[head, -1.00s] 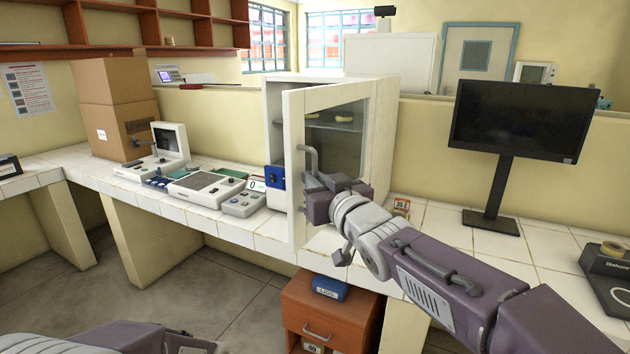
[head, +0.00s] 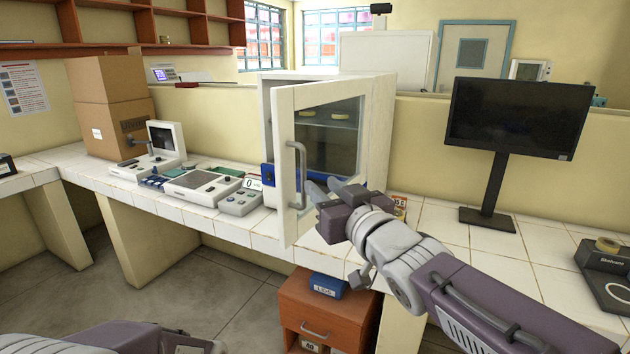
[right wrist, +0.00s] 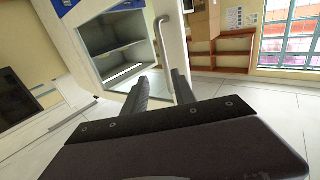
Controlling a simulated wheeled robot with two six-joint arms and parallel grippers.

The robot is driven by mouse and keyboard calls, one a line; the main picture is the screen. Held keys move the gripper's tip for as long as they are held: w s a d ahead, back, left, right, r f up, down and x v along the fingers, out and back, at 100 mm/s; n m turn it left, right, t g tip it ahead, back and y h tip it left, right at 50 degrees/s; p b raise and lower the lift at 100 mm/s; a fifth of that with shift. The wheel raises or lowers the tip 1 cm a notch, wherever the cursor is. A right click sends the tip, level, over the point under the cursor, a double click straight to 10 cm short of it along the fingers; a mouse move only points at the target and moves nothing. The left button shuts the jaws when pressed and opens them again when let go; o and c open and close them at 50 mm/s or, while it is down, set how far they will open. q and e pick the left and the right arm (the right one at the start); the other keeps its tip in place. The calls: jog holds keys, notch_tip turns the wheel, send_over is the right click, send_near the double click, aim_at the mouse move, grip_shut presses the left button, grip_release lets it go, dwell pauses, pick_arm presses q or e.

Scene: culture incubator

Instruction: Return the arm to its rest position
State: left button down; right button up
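The white incubator (head: 378,130) stands on the tiled counter with its glazed door (head: 285,120) standing open toward me. The door's grey handle (head: 301,165) is on its left edge. My right gripper (head: 322,188) is in front of the door's lower right part, just right of the handle and apart from it. Its fingers are spread with nothing between them. In the right wrist view the gripper (right wrist: 160,82) also shows two parted fingers, with the handle (right wrist: 162,38) beyond them. My left gripper is out of view; only part of that arm shows at bottom left.
Round dishes (head: 341,116) sit on the incubator's upper shelf. Instruments (head: 202,185) line the counter at left. A wooden drawer unit (head: 325,315) is below.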

jog(key=v, duration=0.2)
jog(key=shift+s+d, duration=0.2)
jog(key=shift+s, duration=0.1)
